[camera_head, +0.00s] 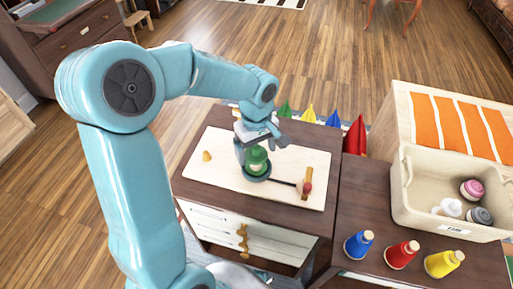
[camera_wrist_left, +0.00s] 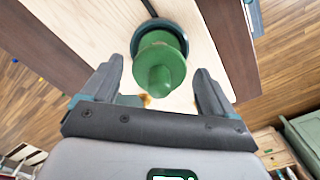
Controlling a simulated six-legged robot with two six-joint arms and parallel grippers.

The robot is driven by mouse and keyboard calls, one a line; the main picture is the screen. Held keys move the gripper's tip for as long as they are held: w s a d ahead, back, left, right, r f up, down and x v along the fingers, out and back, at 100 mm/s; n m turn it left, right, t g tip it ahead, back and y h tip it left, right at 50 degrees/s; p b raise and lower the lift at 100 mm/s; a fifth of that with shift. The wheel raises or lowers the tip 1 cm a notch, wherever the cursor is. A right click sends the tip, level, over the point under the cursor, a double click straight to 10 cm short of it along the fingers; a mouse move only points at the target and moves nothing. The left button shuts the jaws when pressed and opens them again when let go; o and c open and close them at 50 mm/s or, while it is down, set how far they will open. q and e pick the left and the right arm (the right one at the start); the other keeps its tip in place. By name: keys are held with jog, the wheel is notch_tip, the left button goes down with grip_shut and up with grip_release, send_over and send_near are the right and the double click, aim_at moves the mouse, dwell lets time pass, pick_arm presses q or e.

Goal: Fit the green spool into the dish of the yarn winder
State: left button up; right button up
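The green spool (camera_head: 256,157) stands in the dark green dish (camera_head: 262,178) of the yarn winder, whose pale board (camera_head: 225,170) lies on the cabinet. In the left wrist view the spool (camera_wrist_left: 160,62) appears end-on, with the dish rim (camera_wrist_left: 152,24) showing behind it. I cannot tell if it is fully seated. My left gripper (camera_head: 262,141) is above and behind the spool. In the left wrist view its two fingers (camera_wrist_left: 160,82) are spread on either side of the spool, with gaps on both sides. My right gripper is not in view.
A wooden crank piece with a red knob (camera_head: 307,187) and a small wooden peg (camera_head: 207,156) are on the board.

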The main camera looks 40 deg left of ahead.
pick_arm(q)
jog(key=shift+r+p, duration=0.3)
notch_tip(320, 180, up, 12)
jog(key=p, duration=0.1)
jog(key=shift+f+p, duration=0.15)
jog(key=shift+p, duration=0.2)
